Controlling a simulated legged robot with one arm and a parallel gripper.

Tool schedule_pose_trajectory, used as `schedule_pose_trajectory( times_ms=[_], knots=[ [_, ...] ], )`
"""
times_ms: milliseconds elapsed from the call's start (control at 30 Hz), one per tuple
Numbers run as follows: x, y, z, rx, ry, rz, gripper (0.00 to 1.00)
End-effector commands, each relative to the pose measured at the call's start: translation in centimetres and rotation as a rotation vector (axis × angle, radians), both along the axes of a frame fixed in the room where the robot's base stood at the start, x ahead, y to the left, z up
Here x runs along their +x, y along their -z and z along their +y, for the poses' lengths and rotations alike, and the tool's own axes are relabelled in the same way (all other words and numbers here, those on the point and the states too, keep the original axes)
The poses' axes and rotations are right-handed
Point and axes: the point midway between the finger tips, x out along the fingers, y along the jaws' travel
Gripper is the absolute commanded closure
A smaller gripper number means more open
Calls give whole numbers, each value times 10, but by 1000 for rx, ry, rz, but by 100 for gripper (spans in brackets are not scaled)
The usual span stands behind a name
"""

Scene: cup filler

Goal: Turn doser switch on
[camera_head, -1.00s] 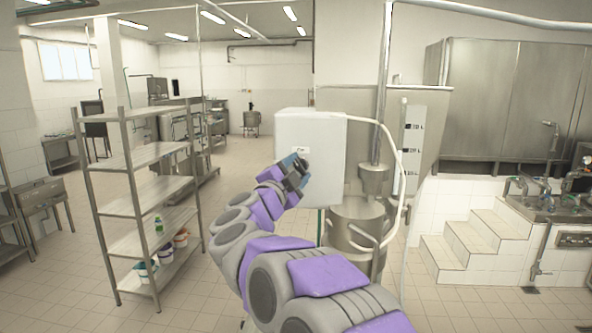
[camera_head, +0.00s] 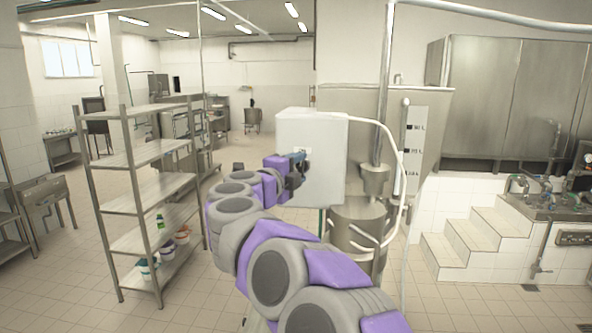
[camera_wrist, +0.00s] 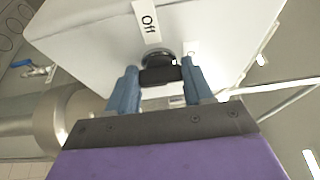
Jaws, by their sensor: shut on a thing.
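The doser control box is a white box (camera_head: 322,135) in the middle of the head view, beside the steel doser vessel (camera_head: 358,225). In the wrist view the box face (camera_wrist: 95,35) fills the upper part and carries a label reading "Off" (camera_wrist: 147,20). The switch is a black round knob with a bar handle (camera_wrist: 160,75) below that label. My gripper (camera_wrist: 161,85) has its blue fingers on either side of the knob's bar, shut on it. In the head view my gripper (camera_head: 298,160) is at the box's front face and hides the knob.
A metal shelf rack (camera_head: 150,200) with small containers stands at the left. White tiled steps (camera_head: 470,240) and a sink counter (camera_head: 560,210) are at the right. A white hose (camera_head: 385,130) runs from the box. Open tiled floor lies between the rack and the box.

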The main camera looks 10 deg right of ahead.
Motion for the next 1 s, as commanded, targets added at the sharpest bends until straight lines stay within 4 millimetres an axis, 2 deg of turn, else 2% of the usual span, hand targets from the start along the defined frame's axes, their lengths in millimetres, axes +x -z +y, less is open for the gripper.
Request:
schedule_pose_trajectory(
  times_ms=[33, 367, 400, 600, 667, 1000],
  knots=[
    [1, 7, 0, 11, 3, 10, 79],
    [1, 8, -1, 12, 3, 11, 79],
    [1, 8, -1, 13, 3, 12, 48],
    [2, 6, -1, 10, 2, 9, 29],
    [2, 6, -1, 10, 2, 7, 23],
    [-2, 4, 4, 8, -1, 5, 23]
  ],
)
